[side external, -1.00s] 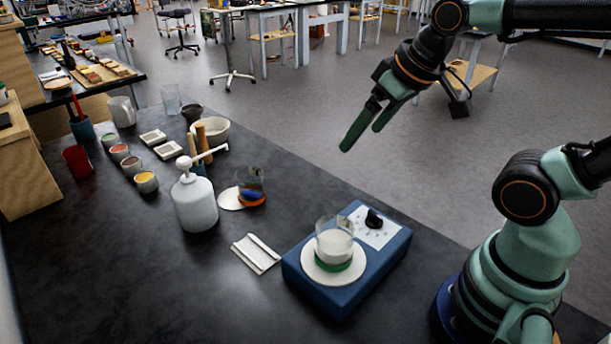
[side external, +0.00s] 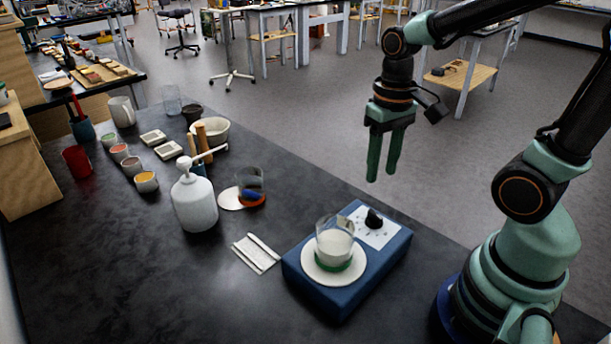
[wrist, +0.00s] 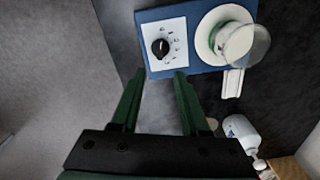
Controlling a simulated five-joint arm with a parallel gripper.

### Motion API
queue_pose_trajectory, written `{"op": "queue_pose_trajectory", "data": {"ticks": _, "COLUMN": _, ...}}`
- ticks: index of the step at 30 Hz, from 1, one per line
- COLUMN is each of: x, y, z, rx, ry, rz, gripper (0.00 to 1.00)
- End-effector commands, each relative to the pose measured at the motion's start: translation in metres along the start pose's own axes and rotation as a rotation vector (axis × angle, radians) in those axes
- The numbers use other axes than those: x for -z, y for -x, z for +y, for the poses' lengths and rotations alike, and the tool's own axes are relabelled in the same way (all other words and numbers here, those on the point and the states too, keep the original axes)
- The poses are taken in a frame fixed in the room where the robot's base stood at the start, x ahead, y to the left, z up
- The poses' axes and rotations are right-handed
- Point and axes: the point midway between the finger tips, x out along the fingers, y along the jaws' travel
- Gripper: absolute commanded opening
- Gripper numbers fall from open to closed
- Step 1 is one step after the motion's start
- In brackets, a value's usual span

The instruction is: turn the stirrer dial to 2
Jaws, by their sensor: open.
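The blue stirrer (side external: 352,284) stands near the table's right edge. Its black dial (side external: 374,218) sits on a white panel at the back of its top; in the wrist view the dial (wrist: 160,48) shows a white pointer line, and the marks around it are too small to read. A glass beaker (side external: 334,242) with white contents and a green band stands on the stirrer's round white plate (side external: 318,274). My gripper (side external: 382,180) points down, open and empty, in the air above the dial's side of the stirrer. In the wrist view its fingers (wrist: 157,78) are apart, below the dial.
A white rest (side external: 256,254) lies left of the stirrer. A white pump bottle (side external: 194,204), a second beaker (side external: 250,186) with an orange band, and several small paint pots (side external: 146,182) stand farther left. The front of the dark table (side external: 130,270) is clear.

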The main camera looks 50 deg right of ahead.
Motion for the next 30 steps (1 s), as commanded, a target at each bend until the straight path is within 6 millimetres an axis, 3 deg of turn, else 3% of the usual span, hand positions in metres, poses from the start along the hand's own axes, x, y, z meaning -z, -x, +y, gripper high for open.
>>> {"op": "queue_pose_trajectory", "data": {"ticks": 9, "x": -0.002, "y": -0.061, "z": 0.000, "rx": -0.001, "ry": 0.001, "rz": -0.007, "gripper": 0.45}}
{"op": "queue_pose_trajectory", "data": {"ticks": 15, "x": -0.001, "y": -0.088, "z": 0.000, "rx": -0.001, "ry": 0.002, "rz": -0.004, "gripper": 0.45}}
{"op": "queue_pose_trajectory", "data": {"ticks": 21, "x": -0.001, "y": -0.102, "z": 0.000, "rx": 0.000, "ry": 0.002, "rz": -0.001, "gripper": 0.45}}
{"op": "queue_pose_trajectory", "data": {"ticks": 30, "x": 0.000, "y": -0.104, "z": 0.000, "rx": 0.000, "ry": 0.002, "rz": 0.002, "gripper": 0.45}}
